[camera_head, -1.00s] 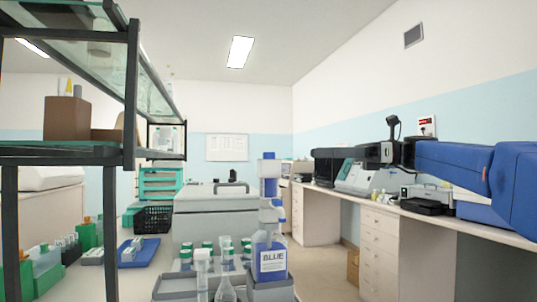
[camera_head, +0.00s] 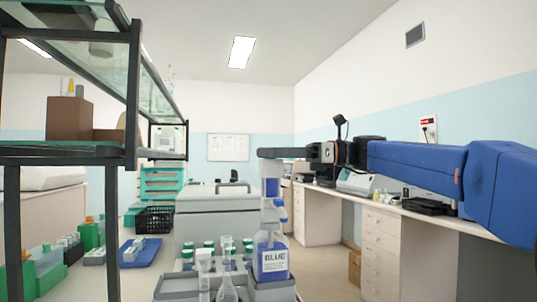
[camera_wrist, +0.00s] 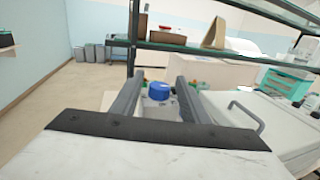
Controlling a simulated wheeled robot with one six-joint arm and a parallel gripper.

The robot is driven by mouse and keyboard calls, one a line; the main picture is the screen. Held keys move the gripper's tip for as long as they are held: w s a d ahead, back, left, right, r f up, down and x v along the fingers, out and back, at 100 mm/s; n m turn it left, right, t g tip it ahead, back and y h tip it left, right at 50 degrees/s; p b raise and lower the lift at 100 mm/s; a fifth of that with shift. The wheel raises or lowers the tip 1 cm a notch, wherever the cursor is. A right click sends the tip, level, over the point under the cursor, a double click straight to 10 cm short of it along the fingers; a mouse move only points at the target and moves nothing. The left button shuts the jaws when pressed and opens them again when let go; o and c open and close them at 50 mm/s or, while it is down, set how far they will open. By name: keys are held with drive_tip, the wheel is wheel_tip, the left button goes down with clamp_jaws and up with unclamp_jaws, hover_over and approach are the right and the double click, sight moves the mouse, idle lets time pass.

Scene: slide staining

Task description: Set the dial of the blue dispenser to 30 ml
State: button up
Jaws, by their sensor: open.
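The blue dispenser (camera_head: 271,255) stands upright in the lower middle of the head view, a clear bottle with blue liquid, a "BLUE" label and a tall blue and white pump. My gripper (camera_head: 270,153) reaches in from the right, level with the top of the pump. In the wrist view the dispenser's round blue top (camera_wrist: 159,92) shows between the two fingers of my gripper (camera_wrist: 160,82), which are open and seem apart from it. The dial's marks are too small to read.
Several green-capped bottles (camera_head: 208,247) and clear glassware (camera_head: 228,283) stand left of the dispenser on a grey tray (camera_head: 180,284). A dark-framed glass shelf (camera_head: 132,95) rises at the left. A bench with instruments (camera_head: 410,215) runs along the right wall.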

drive_tip(key=shift+a, duration=0.25)
drive_tip(key=shift+c, duration=0.6)
drive_tip(key=c, duration=0.9)
drive_tip(key=shift+g, duration=0.3)
drive_tip(key=shift+n+g, duration=0.8)
drive_tip(key=shift+g, duration=0.1)
drive_tip(key=shift+n+g+h, duration=0.3)
drive_tip(key=shift+n+g, duration=0.4)
drive_tip(key=shift+g, duration=0.4)
